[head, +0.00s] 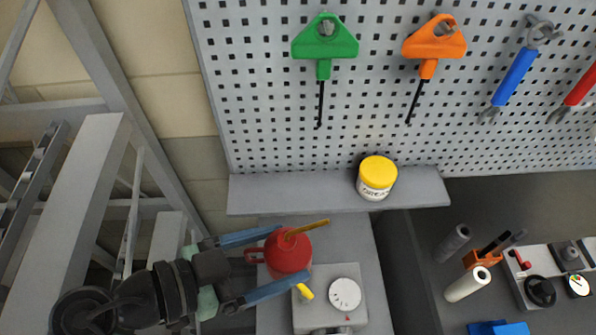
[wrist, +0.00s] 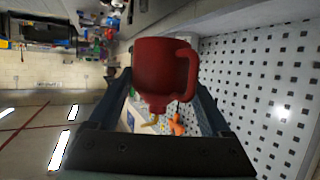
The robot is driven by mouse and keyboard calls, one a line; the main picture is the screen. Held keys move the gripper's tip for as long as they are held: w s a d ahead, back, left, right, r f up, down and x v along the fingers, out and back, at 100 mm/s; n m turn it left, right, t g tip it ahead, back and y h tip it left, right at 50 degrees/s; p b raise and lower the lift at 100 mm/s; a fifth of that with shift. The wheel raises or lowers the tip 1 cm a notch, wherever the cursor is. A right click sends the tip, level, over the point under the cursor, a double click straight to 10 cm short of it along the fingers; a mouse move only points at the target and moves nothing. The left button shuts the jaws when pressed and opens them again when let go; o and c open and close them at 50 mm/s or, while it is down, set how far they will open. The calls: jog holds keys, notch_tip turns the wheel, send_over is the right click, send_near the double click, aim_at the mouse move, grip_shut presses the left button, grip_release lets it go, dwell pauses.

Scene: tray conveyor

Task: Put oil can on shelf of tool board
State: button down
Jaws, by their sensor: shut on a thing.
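The red oil can (head: 288,252) with a yellow spout is between the blue fingers of my gripper (head: 268,263) in the head view. My gripper is shut on it. The can (wrist: 162,68) also shows in the wrist view, between the fingers, with its handle to the right. The tool board (head: 380,110) is a grey perforated panel. Its shelf (head: 290,193) is a grey ledge along the board's lower edge, above the can in the head view. The can appears apart from the shelf. A yellow-lidded grease jar (head: 377,178) stands on the right part of the shelf.
A grey device with a white dial (head: 344,294) sits below the can. The shelf's left part is clear.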

jog(key=w+b, duration=0.4)
jog(key=w, duration=1.3)
jog(key=f+b, duration=0.1)
jog(key=f, duration=0.2)
jog(key=f+b, duration=0.1)
jog(key=f, duration=0.3)
jog(key=shift+w+d+b, duration=0.1)
jog(key=shift+w+b, duration=0.1)
jog(key=shift+b, duration=0.2)
jog(key=shift+w, duration=0.2)
jog(key=shift+f, duration=0.1)
jog(key=shift+f, duration=0.1)
jog(key=shift+c, duration=0.4)
grip_release()
